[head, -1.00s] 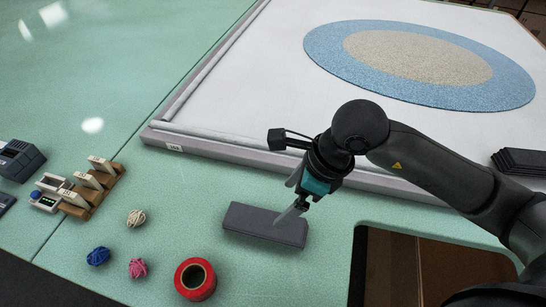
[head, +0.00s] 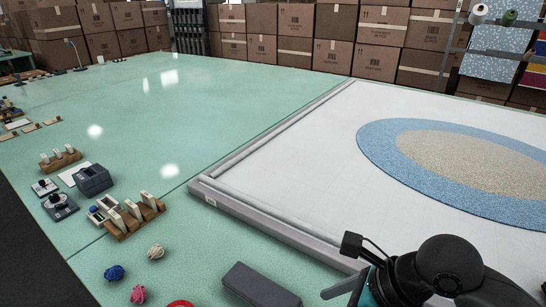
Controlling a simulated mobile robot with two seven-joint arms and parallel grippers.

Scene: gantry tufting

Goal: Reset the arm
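My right arm comes in at the bottom right. Its gripper (head: 349,288) is at the bottom edge of the head view, right of a dark grey block (head: 261,285) lying on the green table. No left arm or gripper is in view.
A framed white panel (head: 290,150) with a blue and beige oval rug (head: 385,158) lies on the right. Yarn balls in white (head: 156,251), blue (head: 114,272) and pink (head: 138,294) and a wooden rack (head: 133,219) are at left.

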